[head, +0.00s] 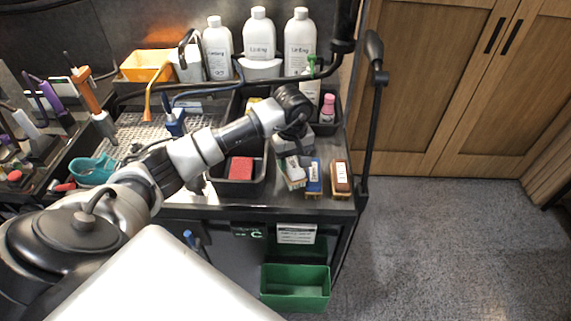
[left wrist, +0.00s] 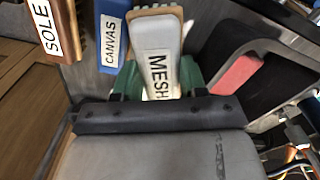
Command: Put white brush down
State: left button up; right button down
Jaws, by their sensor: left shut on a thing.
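The white brush (left wrist: 162,68) carries a "MESH" label and sits between the green fingers of my left gripper (left wrist: 160,82) in the left wrist view. The gripper is shut on it. In the head view the white brush (head: 293,176) shows partly below my left gripper (head: 292,156), at the front right of the black cart top (head: 268,206). It is beside the blue "CANVAS" brush (head: 314,177). I cannot tell whether it touches the surface. My right gripper is not in view.
The brown "SOLE" brush (head: 341,178) lies right of the blue one. A black tray with a red sponge (head: 241,168) is to the left. Bottles, including a pink one (head: 328,107), stand behind. A dark post (head: 370,130) rises at the right edge. A green bin (head: 296,288) is below.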

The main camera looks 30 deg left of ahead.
pick_arm(q)
jog(key=shift+w+a+f, duration=0.1)
jog(key=shift+a+f, duration=0.4)
jog(key=shift+a, duration=0.35)
notch_tip(320, 180, down, 4)
jog(key=shift+r+p, duration=0.1)
jog(key=shift+p, duration=0.95)
jog(key=shift+f, duration=0.2)
jog(key=shift+f, duration=0.1)
jog(key=shift+f+b, duration=0.1)
jog(key=shift+b, duration=0.25)
jog(key=o, duration=0.8)
